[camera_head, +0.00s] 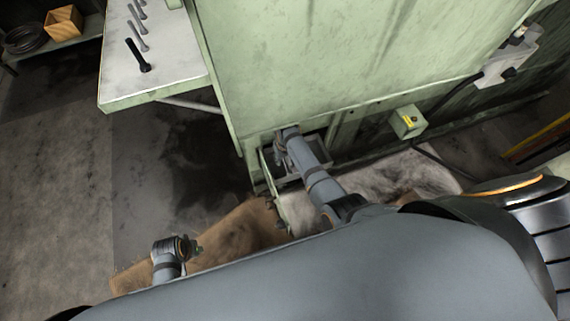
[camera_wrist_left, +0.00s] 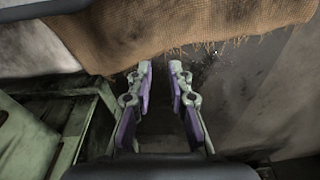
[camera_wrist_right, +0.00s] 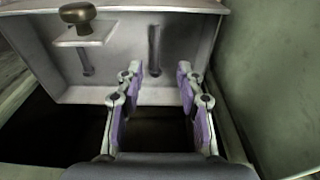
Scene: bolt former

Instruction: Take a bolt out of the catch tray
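In the right wrist view a grey metal box-like part (camera_wrist_right: 190,20), which looks like the catch tray, fills the upper middle. It has a small plate with a brass knob (camera_wrist_right: 78,14) and two dark upright slots or rods; I cannot tell which. No loose bolt shows clearly. My right gripper (camera_wrist_right: 157,72) is open and empty in front of this part, over a dark gap. In the head view my right arm reaches to the opening (camera_head: 318,152) low in the green machine. My left gripper (camera_wrist_left: 160,70) is open and empty beside brown sacking (camera_wrist_left: 190,25); it shows small in the head view (camera_head: 194,246).
The green machine (camera_head: 290,60) stands right beside my right arm. A wooden box (camera_head: 64,22) sits on a far shelf. Sacking (camera_head: 240,230) lies low between my arms. Floor at left is clear.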

